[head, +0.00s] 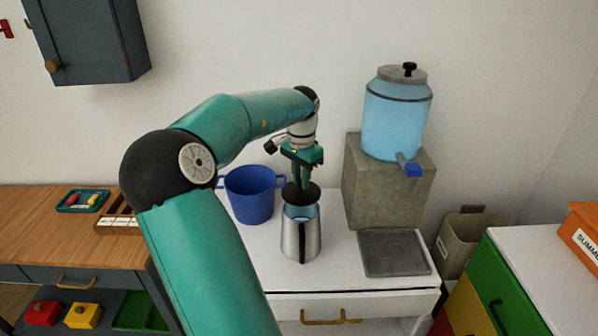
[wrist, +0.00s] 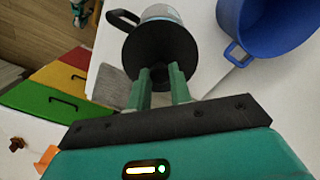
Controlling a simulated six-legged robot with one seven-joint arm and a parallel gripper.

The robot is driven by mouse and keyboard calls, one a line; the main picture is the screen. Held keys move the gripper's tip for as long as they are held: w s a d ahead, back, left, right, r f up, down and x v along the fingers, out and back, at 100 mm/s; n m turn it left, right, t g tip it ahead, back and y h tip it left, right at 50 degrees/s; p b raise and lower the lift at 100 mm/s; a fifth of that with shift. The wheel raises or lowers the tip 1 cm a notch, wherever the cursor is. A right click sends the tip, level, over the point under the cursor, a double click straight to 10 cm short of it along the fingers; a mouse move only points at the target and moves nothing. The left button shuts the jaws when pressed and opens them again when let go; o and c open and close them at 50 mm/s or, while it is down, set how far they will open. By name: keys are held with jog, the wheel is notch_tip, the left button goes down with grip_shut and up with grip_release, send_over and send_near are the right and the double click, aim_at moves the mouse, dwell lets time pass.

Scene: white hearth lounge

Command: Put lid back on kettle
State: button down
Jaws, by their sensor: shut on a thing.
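The kettle (head: 300,238) is a steel vessel standing upright on the white cabinet top, with a light-blue band inside or at its open mouth. The lid (head: 300,194) is a dark round disc just above the kettle's mouth. My gripper (head: 302,180) is over the kettle and shut on the lid from above. In the wrist view the lid (wrist: 160,45) covers most of the kettle, whose pale blue rim (wrist: 160,13) and dark handle (wrist: 121,18) show past it. The lid appears apart from the rim and slightly tilted. My gripper's fingers (wrist: 163,75) meet at the lid's middle.
A blue pot (head: 250,195) stands close left of the kettle. A water dispenser (head: 397,115) with a blue tap sits on a stone block (head: 385,185) to the right. A grey drip tray (head: 395,253) lies before it. The cabinet front edge is clear.

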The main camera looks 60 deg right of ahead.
aim_at(301, 190)
jog(key=shift+f, duration=2.4)
jog(key=shift+f, duration=0.15)
dwell(0.5)
jog(key=c, duration=1.2)
grip_release()
jog(key=shift+o, duration=0.5)
jog(key=o, duration=0.4)
jog(key=shift+r, duration=3.5)
